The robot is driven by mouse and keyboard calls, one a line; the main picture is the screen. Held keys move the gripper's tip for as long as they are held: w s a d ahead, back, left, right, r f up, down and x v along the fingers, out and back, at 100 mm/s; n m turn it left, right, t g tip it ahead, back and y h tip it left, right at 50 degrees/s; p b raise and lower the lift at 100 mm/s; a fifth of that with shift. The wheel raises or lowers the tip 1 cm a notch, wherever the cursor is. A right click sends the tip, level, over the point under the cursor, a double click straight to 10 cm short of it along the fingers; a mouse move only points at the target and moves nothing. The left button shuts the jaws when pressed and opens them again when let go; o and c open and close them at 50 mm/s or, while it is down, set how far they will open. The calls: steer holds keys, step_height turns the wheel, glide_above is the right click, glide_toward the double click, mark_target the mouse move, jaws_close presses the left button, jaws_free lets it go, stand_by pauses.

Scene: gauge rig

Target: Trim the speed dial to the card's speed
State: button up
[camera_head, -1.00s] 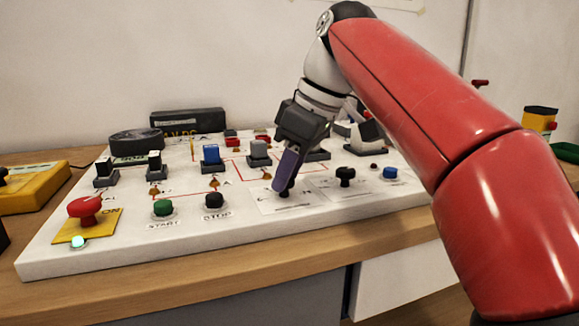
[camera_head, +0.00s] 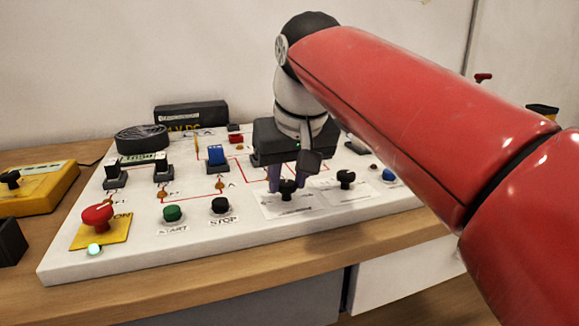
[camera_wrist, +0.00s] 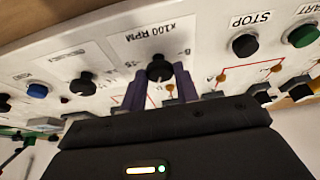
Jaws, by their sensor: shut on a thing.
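The speed dial (camera_head: 287,188) is a black knob on a white printed plate on the sloping panel. In the wrist view the same knob (camera_wrist: 159,68) sits below the label "x100 RPM". My gripper (camera_head: 287,186) has its purple fingers on either side of the knob and is shut on it. In the wrist view the gripper (camera_wrist: 160,82) also has one finger on each side of it. The dial's scale is partly hidden by the fingers and too small to read. I cannot make out a card with a speed on it.
A second black knob (camera_head: 346,178) and a blue button (camera_head: 389,174) stand to the right of the dial. Black STOP (camera_head: 220,204) and green START (camera_head: 172,212) buttons are to the left, with a red knob (camera_head: 98,216) beyond. Switches stand behind.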

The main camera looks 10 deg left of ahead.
steer(key=shift+r+m, duration=0.1)
steer(key=shift+m, duration=0.5)
steer(key=shift+h, duration=0.3)
steer(key=o, duration=1)
steer(key=shift+c, duration=0.2)
steer(key=v, duration=0.7)
steer(key=shift+s+r, duration=0.15)
steer(key=shift+r, duration=0.15)
